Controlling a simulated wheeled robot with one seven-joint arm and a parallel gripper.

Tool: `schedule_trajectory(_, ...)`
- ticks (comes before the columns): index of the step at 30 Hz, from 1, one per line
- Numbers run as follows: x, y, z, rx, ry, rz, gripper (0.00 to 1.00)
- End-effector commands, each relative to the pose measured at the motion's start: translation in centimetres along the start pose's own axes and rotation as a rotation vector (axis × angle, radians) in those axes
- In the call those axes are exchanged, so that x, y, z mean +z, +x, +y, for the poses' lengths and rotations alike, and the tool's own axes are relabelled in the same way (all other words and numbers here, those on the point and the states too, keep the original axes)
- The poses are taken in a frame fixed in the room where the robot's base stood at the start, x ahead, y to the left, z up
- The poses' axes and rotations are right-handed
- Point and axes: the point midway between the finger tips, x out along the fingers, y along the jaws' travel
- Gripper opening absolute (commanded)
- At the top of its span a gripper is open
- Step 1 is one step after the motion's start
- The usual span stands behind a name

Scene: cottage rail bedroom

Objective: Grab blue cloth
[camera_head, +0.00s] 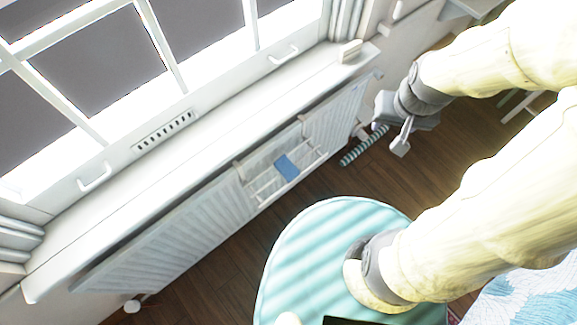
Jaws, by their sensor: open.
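The blue cloth (286,167) is a small blue rectangle. It hangs on a white wire rack (263,187) on the front of the radiator, under the window sill. My gripper (391,137) is grey and sits in the upper right, to the right of the cloth and clearly apart from it. Its fingers point down in the picture, and they look open with nothing between them.
The white radiator (175,230) runs below the window sill (200,150). A round turquoise striped top (310,245) stands low in the picture, partly behind my arm. A striped roll-like object (358,150) lies near my gripper. Bare wooden floor (225,277) lies between radiator and round top.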

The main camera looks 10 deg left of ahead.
Motion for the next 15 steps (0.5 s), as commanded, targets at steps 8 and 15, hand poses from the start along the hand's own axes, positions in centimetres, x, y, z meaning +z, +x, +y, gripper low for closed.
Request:
schedule_trajectory(8,-1.5,4.5,-4.5,-0.031,-0.184,-0.047,0.75)
schedule_trajectory(15,-2.2,11.7,-14.4,-0.075,-0.536,-0.134,0.75)
